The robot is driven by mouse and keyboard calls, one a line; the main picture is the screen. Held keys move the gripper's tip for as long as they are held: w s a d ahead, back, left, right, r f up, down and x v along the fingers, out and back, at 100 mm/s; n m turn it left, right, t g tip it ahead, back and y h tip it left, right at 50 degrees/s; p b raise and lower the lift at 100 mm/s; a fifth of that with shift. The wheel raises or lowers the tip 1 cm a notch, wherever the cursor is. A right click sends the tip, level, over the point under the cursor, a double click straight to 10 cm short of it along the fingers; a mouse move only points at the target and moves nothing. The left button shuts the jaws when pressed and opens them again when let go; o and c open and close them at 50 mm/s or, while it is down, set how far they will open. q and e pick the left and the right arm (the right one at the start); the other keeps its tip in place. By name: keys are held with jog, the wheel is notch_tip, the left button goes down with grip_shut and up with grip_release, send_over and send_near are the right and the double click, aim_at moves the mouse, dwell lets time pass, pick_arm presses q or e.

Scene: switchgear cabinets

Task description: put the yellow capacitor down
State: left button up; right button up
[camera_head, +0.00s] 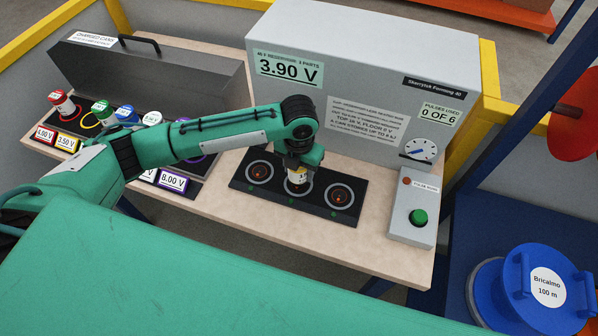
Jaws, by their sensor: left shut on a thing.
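My left arm comes in from the left across the bench. My left gripper (299,163) points down over the black plate (279,198) and is shut on the yellow capacitor (297,176). The capacitor shows as a small can with a white and yellow side, upright at the plate's middle ring. The gripper hides its top, and I cannot tell whether its base touches the plate. The left ring (259,172) and right ring (339,195) of the plate are empty, each with a reddish centre. My right gripper is not in view.
A grey machine (365,70) reading 3.90 V stands behind the plate. A box with a green button (418,217) stands to the right. Capacitors, including a red one (61,103), stand in a labelled rack at left. Bare bench (385,255) lies in front of the button box.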

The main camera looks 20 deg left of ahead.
pick_arm(q)
notch_tip(320, 180, down, 2)
jog(key=shift+f, duration=0.35)
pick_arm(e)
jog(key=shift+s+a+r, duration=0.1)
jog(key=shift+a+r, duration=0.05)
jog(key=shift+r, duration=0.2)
pick_arm(q)
jog(key=shift+f, duration=0.1)
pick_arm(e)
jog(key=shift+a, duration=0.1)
pick_arm(q)
jog(key=o, duration=1.1)
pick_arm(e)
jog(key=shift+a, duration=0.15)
